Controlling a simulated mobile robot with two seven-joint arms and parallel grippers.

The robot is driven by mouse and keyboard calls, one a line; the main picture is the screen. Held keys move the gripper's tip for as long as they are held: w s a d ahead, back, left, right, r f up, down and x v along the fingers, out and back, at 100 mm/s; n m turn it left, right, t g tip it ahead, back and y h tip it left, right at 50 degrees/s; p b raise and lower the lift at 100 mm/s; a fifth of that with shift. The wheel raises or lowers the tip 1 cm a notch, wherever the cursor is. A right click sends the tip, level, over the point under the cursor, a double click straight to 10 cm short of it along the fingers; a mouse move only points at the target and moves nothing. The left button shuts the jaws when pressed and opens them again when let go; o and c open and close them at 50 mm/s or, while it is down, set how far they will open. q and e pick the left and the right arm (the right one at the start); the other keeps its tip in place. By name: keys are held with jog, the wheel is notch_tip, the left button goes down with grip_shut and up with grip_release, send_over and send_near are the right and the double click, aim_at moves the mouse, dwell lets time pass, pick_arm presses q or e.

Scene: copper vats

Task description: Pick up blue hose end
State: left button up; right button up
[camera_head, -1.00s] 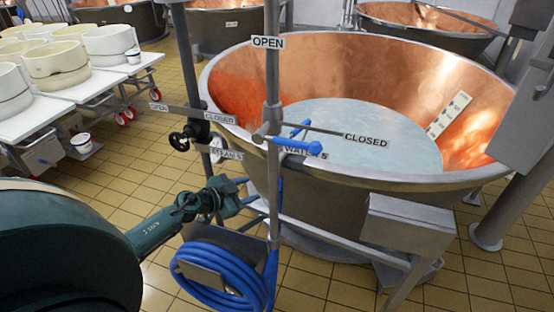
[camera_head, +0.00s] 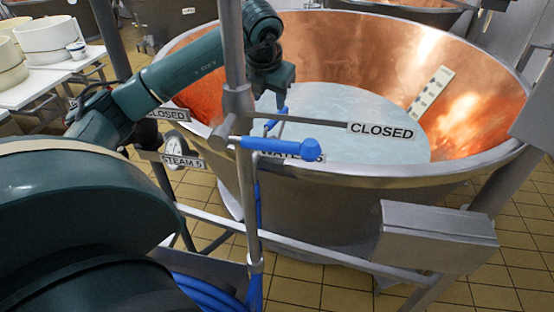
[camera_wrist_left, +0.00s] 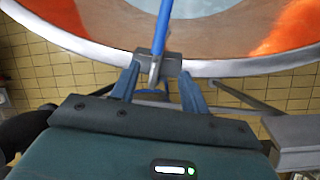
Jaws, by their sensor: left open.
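The blue hose end (camera_head: 270,124) rests near the vat's near rim, behind the upright pipe in the head view. In the left wrist view, a slim blue length with a grey end (camera_wrist_left: 161,32) lies lengthwise between the fingers, most likely the hose end. My left gripper (camera_head: 282,98) reaches over the vat rim and points down, just above the hose end. It is open in the left wrist view (camera_wrist_left: 160,82). Whether the fingers touch the hose end cannot be told. The blue hose (camera_head: 208,293) is coiled below, mostly hidden by my arm. My right gripper is not in view.
The copper vat (camera_head: 375,60) holds pale liquid. The upright pipe (camera_head: 247,205) with a blue-handled valve (camera_head: 280,146) stands in front of it. A CLOSED sign (camera_head: 382,132) and a grey box (camera_head: 438,237) are to the right. White tubs stand on a table at the left.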

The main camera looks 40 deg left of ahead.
aim_at(270, 122)
pick_arm(q)
jog(key=x, duration=1.3)
jog(key=shift+s+a+r+p, duration=0.1)
jog(key=shift+a+p, duration=0.1)
jog(key=shift+p, duration=0.2)
jog(key=shift+c, duration=0.3)
jog(key=shift+r, duration=0.15)
grip_shut()
